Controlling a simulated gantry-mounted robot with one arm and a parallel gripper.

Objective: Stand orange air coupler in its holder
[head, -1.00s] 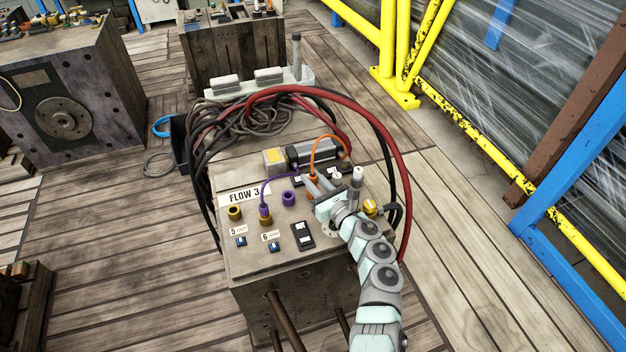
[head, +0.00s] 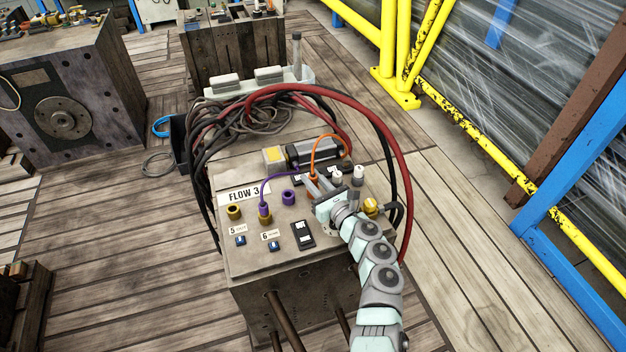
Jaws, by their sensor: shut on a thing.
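My gripper (head: 313,188) is over the top of the grey block (head: 262,259), right of its middle. It is shut on the orange air coupler, at the lower end of the looped orange hose (head: 318,141). The fingers mostly hide the coupler, and I cannot tell its exact tilt or whether its lower end touches anything. An empty purple socket (head: 288,196) stands just left of my gripper. A purple coupler (head: 264,209) on a purple hose stands in a brass socket farther left. I cannot make out a holder under the orange coupler; my gripper covers that spot.
An open brass socket (head: 234,212) stands on the block's left, and a yellow fitting (head: 371,206) right of my wrist. A black switch (head: 303,235) lies in front. Thick red hoses (head: 407,188) and black ones arch around the block's back and right side.

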